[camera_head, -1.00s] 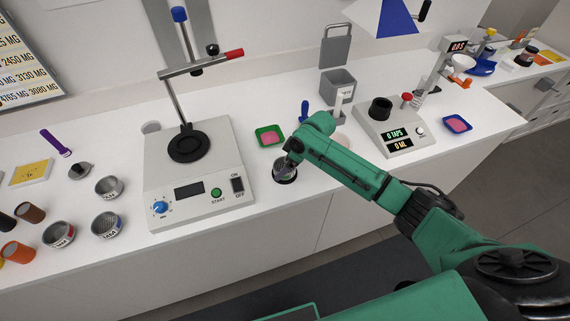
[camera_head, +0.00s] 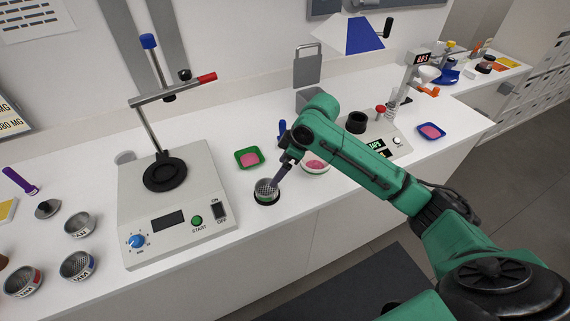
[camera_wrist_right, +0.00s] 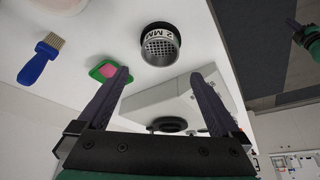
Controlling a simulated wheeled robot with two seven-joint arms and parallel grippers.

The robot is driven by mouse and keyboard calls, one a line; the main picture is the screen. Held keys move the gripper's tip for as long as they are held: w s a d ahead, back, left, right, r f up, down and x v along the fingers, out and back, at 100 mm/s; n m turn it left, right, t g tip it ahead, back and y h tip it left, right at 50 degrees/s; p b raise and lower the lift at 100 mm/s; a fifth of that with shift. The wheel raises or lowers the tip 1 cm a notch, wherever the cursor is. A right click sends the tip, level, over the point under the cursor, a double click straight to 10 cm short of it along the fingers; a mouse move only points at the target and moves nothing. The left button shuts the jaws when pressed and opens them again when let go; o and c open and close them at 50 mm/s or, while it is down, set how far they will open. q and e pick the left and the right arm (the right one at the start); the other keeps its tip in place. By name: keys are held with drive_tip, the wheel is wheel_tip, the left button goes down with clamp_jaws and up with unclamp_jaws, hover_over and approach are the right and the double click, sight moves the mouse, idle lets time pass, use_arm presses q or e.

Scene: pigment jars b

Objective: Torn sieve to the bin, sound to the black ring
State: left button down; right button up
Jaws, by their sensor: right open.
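A grey bin (camera_head: 308,99) with a raised lid is partly hidden by my right arm. More sieves (camera_head: 77,264) (camera_head: 80,225) (camera_head: 24,281) stand at the left. My left gripper seems to show at the wrist view's edge (camera_wrist_right: 305,38).
A green dish (camera_head: 249,158) of pink powder, a blue-handled brush (camera_head: 282,130) and a pink-filled bowl (camera_head: 316,169) are close by. A scale-like device (camera_head: 384,135) stands right.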

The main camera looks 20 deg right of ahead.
drive_tip(key=v, duration=0.3)
drive_tip(key=shift+s+r, duration=0.1)
drive_tip(key=shift+r, duration=0.05)
idle(0.3)
